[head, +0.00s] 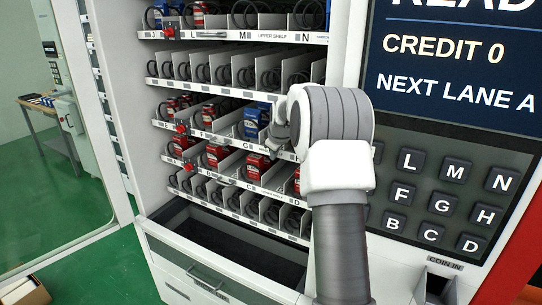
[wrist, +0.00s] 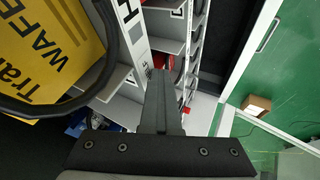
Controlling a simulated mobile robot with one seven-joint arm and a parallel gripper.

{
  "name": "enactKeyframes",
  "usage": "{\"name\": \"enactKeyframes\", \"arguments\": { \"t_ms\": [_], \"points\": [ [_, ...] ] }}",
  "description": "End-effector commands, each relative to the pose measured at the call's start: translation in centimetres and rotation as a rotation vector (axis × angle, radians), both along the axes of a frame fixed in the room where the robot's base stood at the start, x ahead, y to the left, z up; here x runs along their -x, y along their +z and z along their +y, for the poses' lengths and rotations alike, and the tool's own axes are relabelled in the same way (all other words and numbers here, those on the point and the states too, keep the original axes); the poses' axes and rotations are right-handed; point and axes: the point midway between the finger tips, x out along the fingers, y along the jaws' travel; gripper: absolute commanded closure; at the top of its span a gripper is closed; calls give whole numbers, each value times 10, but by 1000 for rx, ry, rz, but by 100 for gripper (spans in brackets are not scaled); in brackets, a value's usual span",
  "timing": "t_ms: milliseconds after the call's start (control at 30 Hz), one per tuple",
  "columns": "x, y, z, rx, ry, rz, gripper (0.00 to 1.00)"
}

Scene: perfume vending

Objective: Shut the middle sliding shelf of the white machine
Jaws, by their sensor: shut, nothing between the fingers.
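The white machine (head: 130,60) stands open in the head view, with several stacked shelves of coils and boxes. The middle sliding shelf (head: 215,137) carries a white label strip with E and G legible, red boxes at left and a blue box near its right end. I cannot tell exactly how far it stands out. My gripper (head: 279,133) is at this shelf's right end, mostly hidden behind my wrist. In the wrist view my gripper (wrist: 161,78) is shut and empty, its fingers close beside a white strip lettered H (wrist: 127,12). Contact is unclear.
A yellow box (wrist: 45,50) within a black coil is close to my gripper. The upper shelf (head: 250,37) is above. The keypad panel (head: 440,190) is right of my arm. A dark open bin (head: 225,235) lies below the shelves.

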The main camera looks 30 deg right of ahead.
Motion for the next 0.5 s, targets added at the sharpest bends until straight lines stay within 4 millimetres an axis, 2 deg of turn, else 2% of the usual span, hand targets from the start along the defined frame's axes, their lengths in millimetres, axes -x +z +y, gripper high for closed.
{"name": "enactKeyframes", "arguments": {
  "t_ms": [500],
  "points": [
    [-5,1,-9,3,-1,-4,100]
  ]
}}
